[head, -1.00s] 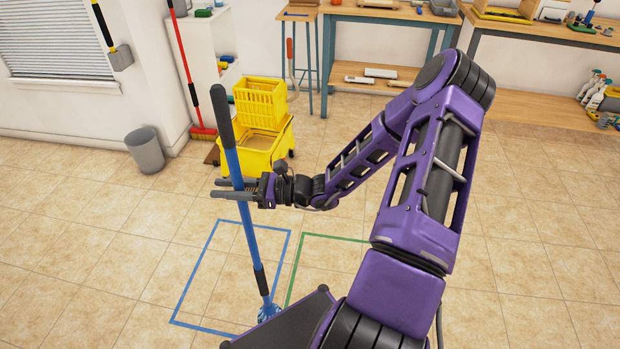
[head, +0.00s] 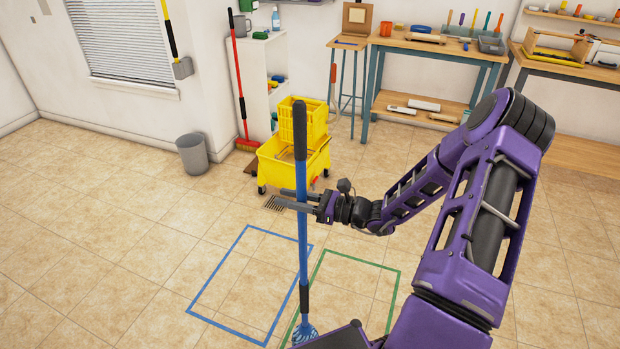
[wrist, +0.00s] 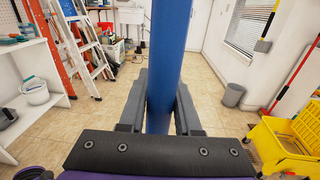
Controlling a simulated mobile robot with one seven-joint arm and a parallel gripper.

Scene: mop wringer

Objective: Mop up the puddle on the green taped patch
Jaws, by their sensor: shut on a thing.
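My gripper (head: 296,200) is shut on the blue handle of the mop (head: 302,240). The handle stands nearly upright, with a black grip at its top. In the wrist view the blue handle (wrist: 165,60) passes between the two fingers (wrist: 160,118). The blue and white mop head (head: 305,333) shows low in the head view, just inside the left line of the green taped patch (head: 365,261). I cannot tell whether it touches the floor. My arm and body hide part of the green patch. No puddle can be made out on its visible part.
A blue taped patch (head: 222,262) lies left of the green one. A yellow wringer bucket (head: 290,165) stands behind, with a grey bin (head: 193,153) to its left. A red broom (head: 239,90) leans by a white shelf. Open tile lies at left.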

